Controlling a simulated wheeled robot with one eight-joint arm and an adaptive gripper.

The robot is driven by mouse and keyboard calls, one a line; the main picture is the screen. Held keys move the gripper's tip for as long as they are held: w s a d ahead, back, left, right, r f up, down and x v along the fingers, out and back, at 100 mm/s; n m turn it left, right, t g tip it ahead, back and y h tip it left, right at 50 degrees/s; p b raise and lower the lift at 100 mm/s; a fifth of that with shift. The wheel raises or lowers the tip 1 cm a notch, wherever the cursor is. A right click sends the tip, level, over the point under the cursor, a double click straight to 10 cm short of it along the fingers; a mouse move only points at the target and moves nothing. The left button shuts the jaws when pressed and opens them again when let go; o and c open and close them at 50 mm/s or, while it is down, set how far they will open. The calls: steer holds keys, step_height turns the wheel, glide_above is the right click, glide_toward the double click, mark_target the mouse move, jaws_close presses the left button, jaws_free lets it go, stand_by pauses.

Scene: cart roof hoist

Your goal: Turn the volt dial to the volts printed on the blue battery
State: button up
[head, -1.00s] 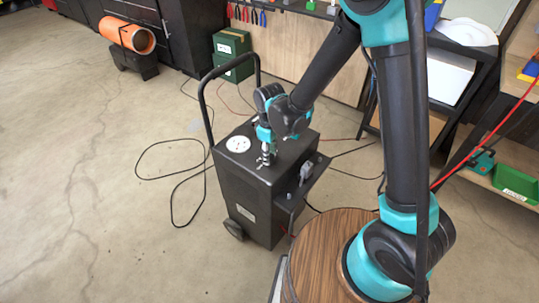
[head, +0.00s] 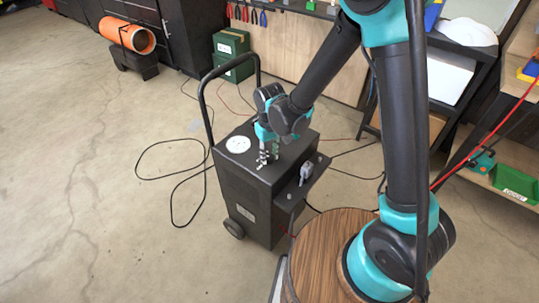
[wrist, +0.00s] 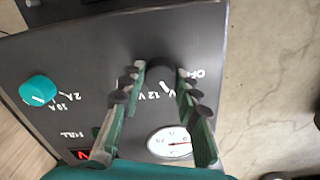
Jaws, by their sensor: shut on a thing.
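The volt dial (wrist: 160,72) is a dark knob on the charger cart's black top panel, with a white pointer mark. My gripper (wrist: 158,83) is shut on it, one finger on each side. Printed "12 V" and "OFF" show near the knob; the mark sits close to the "V" lettering, but its exact setting is hard to tell. Other dial lettering is partly hidden by the fingers. In the head view my gripper (head: 268,158) reaches down onto the cart top (head: 290,155). I cannot make out a blue battery or its printed volts in either view.
A teal amp knob (wrist: 39,90) marked 2 A and 10 A, a round white gauge (wrist: 172,142) and a red-lit display share the panel. The cart has a tall black handle (head: 204,105).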

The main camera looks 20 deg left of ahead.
mark_target(269, 156)
steer(key=o, duration=1.2)
steer(key=shift+c, duration=0.2)
steer(key=shift+r, duration=0.15)
step_height(269, 156, up, 12)
steer(key=w+d+m+t, duration=0.25)
steer(key=d+m, duration=0.25)
steer(key=d, duration=1.6)
steer(key=s+d+f+m+t, duration=0.1)
steer(key=s+d+m, duration=0.1)
steer(key=d, duration=0.6)
steer(key=s+d+f+m, duration=0.1)
steer(key=s+d+m, duration=0.1)
steer(key=s+d, duration=0.3)
steer(key=d, duration=0.2)
steer(key=shift+d+f+m+t, duration=0.3)
steer(key=shift+d+f+t, duration=0.05)
steer(key=shift+d+f, duration=0.05)
